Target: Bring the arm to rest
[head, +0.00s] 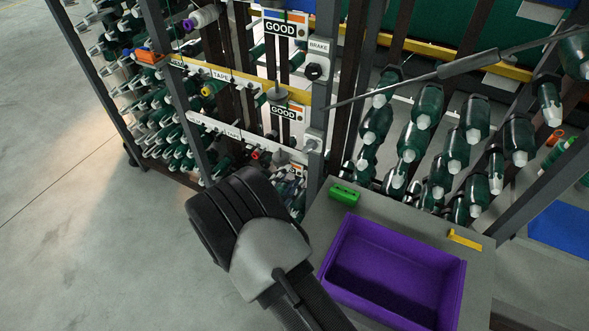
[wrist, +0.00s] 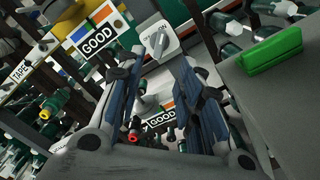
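My gripper (wrist: 158,68) shows in the wrist view with its two dark fingers apart. Nothing is held between them; the rack with a GOOD sign (wrist: 162,118) shows through the gap. In the head view my arm reaches up from the bottom middle, in front of the rack and left of the purple bin. The fingers cannot be made out in the head view.
A purple bin (head: 345,285), empty as far as I see, sits on a grey shelf (head: 325,215) with a green block (head: 345,193) and a yellow piece (head: 464,239). Racks of green bobbins (head: 422,121) stand behind. Open floor (head: 70,230) lies left.

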